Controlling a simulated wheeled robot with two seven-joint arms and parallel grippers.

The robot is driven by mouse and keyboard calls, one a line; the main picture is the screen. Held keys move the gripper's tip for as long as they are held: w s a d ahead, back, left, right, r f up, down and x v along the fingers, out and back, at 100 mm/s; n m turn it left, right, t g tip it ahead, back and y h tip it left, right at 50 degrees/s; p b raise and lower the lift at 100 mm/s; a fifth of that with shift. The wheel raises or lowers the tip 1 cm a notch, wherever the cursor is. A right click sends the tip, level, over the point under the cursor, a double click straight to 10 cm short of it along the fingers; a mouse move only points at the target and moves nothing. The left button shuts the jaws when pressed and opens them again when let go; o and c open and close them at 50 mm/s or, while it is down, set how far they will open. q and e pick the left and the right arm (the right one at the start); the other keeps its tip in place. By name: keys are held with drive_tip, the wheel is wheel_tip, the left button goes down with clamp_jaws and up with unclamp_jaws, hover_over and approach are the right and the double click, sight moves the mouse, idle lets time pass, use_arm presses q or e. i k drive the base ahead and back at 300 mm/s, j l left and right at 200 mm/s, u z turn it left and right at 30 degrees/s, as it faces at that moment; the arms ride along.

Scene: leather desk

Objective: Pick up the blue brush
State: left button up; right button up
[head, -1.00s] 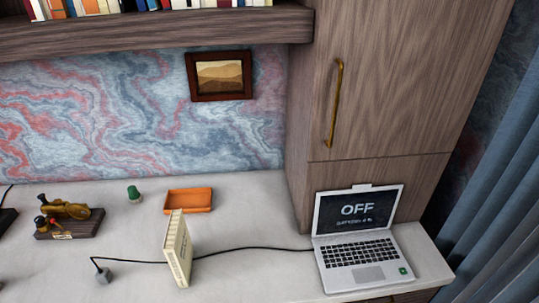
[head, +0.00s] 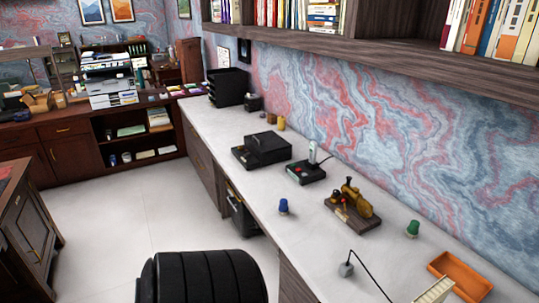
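A small blue object (head: 283,206) with a wider base stands upright near the front edge of the long white desk (head: 225,140); it looks like the blue brush, but it is too small to be sure. A similar green piece (head: 412,228) stands farther right on the same desk. Neither of my grippers shows in the head view.
A black ribbed chair-like shape (head: 205,278) stands before the desk. Near the blue object are a wooden stand with brass figure (head: 352,205), a black device (head: 306,172) and a black box (head: 262,150). An orange tray (head: 460,276) lies at right. Floor (head: 130,210) is open at left.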

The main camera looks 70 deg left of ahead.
sight(283, 210)
drive_tip(key=u, duration=2.1)
drive_tip(key=i+j+z, duration=0.2)
drive_tip(key=z, duration=0.25)
drive_tip(key=i+j+z, duration=0.2)
drive_tip(key=z, duration=0.25)
drive_tip(key=j, duration=0.05)
